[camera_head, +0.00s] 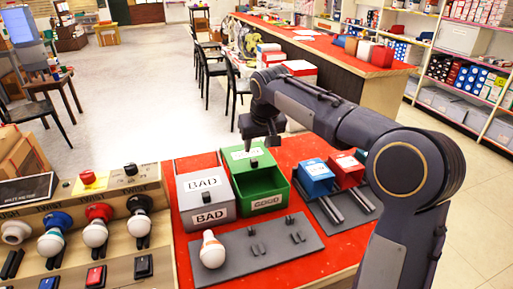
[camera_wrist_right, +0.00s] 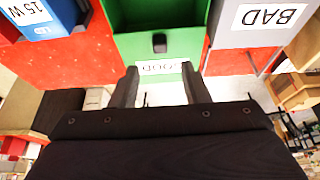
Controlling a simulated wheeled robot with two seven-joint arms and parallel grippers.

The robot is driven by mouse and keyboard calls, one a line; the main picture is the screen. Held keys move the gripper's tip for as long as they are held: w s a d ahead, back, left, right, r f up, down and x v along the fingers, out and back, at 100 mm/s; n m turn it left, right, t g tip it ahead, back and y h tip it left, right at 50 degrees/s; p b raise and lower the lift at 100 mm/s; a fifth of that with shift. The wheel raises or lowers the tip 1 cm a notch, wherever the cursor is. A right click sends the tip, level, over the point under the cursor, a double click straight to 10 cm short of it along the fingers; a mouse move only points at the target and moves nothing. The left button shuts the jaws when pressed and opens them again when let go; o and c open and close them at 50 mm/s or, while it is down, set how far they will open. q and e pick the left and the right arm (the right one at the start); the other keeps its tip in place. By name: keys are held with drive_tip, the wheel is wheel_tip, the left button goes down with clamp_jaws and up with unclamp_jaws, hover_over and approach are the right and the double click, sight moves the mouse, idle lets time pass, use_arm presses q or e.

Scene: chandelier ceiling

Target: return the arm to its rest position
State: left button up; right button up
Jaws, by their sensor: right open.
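My right arm comes in from the right and bends down over the red table. Its gripper (camera_head: 262,141) is above the back of the green GOOD box (camera_head: 238,190). In the right wrist view the two fingers of the gripper (camera_wrist_right: 160,82) are apart, with nothing held between them. The green box there (camera_wrist_right: 195,42) is beyond the fingertips, and its inside looks empty as far as it shows. My left gripper is in neither view.
A grey BAD box (camera_head: 205,185) stands left of the green one. Blue (camera_head: 316,178) and red (camera_head: 346,172) boxes stand right. A white bulb (camera_head: 212,250) sits on the grey plate (camera_head: 262,249) in front. A wooden stand (camera_head: 125,268) with several bulbs is at left.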

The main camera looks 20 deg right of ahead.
idle(0.4)
drive_tip(key=s+a+r+y+p, duration=0.1)
drive_tip(key=s+y+p, duration=0.15)
drive_tip(key=s, duration=1.05)
drive_tip(key=s+r+y+p, duration=0.1)
drive_tip(key=s+p, duration=0.2)
drive_tip(key=s, duration=1)
drive_tip(key=s+a+f, duration=0.1)
drive_tip(key=s+f, duration=0.1)
drive_tip(key=s, duration=0.2)
drive_tip(key=s+a+f+m+t+p, duration=0.1)
drive_tip(key=s+a+f, duration=0.1)
drive_tip(key=s+f, duration=0.1)
drive_tip(key=shift+s+a+p, duration=0.3)
drive_tip(key=shift+s, duration=0.25)
